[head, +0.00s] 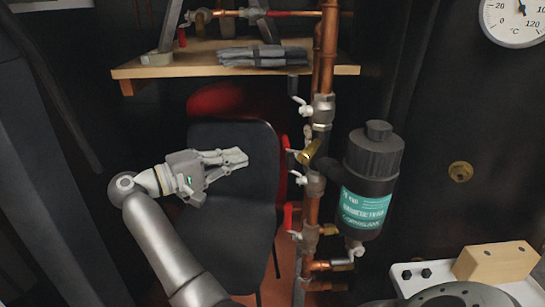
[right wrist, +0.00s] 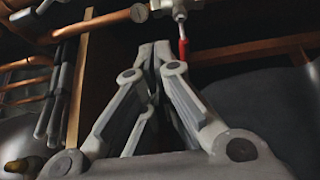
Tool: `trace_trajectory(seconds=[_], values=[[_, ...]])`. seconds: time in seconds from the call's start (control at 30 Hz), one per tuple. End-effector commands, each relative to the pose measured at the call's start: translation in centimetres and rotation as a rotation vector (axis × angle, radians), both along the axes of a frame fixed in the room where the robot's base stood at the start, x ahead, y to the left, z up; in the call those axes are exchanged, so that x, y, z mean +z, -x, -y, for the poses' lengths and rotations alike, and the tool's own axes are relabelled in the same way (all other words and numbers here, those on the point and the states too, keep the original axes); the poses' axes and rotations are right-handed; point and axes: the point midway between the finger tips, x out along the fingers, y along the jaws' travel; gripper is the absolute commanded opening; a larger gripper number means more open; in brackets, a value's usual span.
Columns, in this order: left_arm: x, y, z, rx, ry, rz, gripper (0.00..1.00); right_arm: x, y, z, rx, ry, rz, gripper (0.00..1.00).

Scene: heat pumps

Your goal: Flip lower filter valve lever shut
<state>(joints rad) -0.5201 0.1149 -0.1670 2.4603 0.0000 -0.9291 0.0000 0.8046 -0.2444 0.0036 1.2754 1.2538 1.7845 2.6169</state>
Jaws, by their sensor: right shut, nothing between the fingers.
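The black filter canister (head: 372,165) with a teal label hangs beside the vertical copper pipe at the right of the head view. A valve with a white lever (head: 302,107) sits on the pipe above the filter connection. Another valve with a small white lever (head: 299,178) sits below it, its lever pointing left and up. My right gripper (head: 242,157) is left of this lower valve, apart from it, shut and empty. The right wrist view also shows its closed fingertips (right wrist: 155,48). My left gripper is not in view.
A dark chair (head: 235,195) stands behind my gripper. A red lever (head: 288,216) is lower on the pipes. A wooden shelf (head: 190,67) is above. The right wrist view shows a red-handled valve (right wrist: 183,48) and copper pipes (right wrist: 100,25) beyond the fingers.

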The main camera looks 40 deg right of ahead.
Motion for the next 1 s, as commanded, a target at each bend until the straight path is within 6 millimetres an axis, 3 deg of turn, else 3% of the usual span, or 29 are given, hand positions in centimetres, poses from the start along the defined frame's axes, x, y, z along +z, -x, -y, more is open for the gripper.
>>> trace_trajectory(seconds=[0.27,0.6,1.0], values=[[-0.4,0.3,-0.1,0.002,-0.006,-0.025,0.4,0.1,0.5,2.8,-0.003,0.004,-0.002,0.0],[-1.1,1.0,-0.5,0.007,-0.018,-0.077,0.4,0.1,1.8,10.1,-0.004,0.006,-0.003,0.0],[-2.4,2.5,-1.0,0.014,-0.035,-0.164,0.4,0.0,5.0,8.0,0.001,0.002,-0.004,0.0]])
